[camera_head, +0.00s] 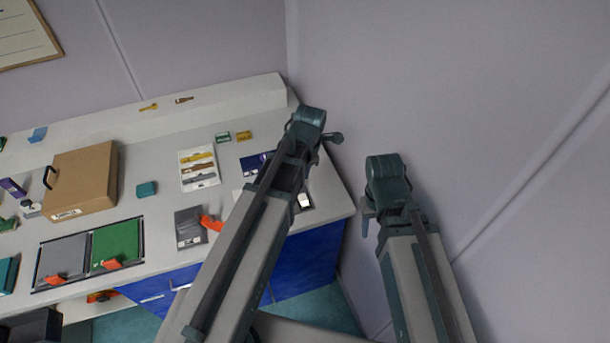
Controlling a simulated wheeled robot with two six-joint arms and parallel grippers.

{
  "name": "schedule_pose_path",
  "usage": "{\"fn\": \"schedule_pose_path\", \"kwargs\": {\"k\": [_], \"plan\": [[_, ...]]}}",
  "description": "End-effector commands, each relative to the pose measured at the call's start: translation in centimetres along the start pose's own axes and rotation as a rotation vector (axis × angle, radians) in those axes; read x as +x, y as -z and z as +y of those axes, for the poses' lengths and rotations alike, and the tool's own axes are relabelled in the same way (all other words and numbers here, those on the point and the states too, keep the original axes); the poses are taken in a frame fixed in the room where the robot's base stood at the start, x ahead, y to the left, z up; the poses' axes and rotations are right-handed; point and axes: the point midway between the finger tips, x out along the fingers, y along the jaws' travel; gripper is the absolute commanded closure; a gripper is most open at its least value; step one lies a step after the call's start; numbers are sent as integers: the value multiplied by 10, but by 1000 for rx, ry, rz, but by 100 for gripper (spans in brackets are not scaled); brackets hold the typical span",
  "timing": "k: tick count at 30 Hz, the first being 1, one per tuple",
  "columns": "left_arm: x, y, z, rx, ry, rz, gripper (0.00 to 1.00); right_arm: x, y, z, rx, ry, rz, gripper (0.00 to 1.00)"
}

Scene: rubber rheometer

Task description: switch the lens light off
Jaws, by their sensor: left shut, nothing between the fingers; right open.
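A small dark device with a bright white patch (305,201) sits at the right end of the bench, partly hidden behind my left arm. The patch may be the lens light, but I cannot tell for sure, and I cannot make out a switch. My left gripper (333,138) is shut and empty, past the bench's right end in the picture and apart from the device. My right gripper (367,215) is open and empty, to the right of the bench, beside the wall.
The white bench (160,225) holds a brown case (82,178), a grey pad (63,258), a green pad (116,242), a card with several samples (199,168) and a dark grey sheet (190,227). Blue drawers (308,262) are below. A bare wall (460,90) stands on the right.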

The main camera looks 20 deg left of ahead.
Motion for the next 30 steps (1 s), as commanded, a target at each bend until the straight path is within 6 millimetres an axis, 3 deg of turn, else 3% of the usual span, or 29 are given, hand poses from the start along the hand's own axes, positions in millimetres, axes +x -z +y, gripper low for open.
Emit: {"fn": "schedule_pose_path", "kwargs": {"k": [21,30], "plan": [[103,0,-1,0,0,0,100,102,6,-10,2,0,0,50],[128,0,0,0,0,0,100,126,7,-12,2,0,0,50]]}}
